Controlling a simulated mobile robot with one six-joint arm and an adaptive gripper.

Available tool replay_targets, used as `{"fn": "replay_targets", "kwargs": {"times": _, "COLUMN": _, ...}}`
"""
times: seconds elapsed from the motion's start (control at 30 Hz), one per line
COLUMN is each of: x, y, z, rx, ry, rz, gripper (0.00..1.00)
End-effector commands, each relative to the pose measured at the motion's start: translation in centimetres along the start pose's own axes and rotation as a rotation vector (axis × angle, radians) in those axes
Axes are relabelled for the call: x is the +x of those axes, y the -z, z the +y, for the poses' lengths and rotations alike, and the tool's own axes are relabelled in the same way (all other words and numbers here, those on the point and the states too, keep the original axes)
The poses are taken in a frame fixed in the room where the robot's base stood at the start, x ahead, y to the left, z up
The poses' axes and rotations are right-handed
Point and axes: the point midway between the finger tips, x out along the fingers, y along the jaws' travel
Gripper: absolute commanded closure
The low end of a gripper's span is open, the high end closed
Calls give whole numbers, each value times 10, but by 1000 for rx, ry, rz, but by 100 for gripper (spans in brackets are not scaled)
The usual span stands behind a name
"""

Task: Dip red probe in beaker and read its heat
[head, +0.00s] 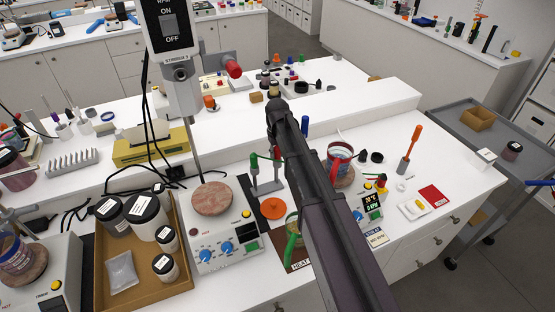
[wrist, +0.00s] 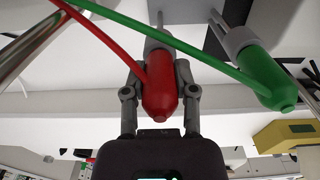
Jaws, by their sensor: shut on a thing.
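The red probe (wrist: 160,92) lies between the two fingers of my gripper (wrist: 157,75) in the wrist view. A grey clip sits just beyond it; I cannot tell whether the probe is still in the clip. The green probe (wrist: 265,80) sits in a similar grey clip to the right, outside the fingers. A glass beaker (head: 338,165) stands right of my arm, partly hidden, beside a small lit display (head: 371,203) that appears to show 20 °C.
A hotplate (head: 222,240) with a bare round top stands left of the stand, by a brown tray (head: 115,295) of jars. An orange disc (head: 272,208) lies near the stand. A red card (head: 433,196) lies at the right. Cables cross close to the probes.

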Motion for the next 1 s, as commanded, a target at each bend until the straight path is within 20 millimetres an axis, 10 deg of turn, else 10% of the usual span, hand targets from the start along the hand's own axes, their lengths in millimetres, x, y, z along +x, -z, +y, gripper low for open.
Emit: {"fn": "replay_targets", "kwargs": {"times": 1.0, "x": -11, "y": 0, "z": 0, "rx": 0, "ry": 0, "rz": 0, "gripper": 100}}
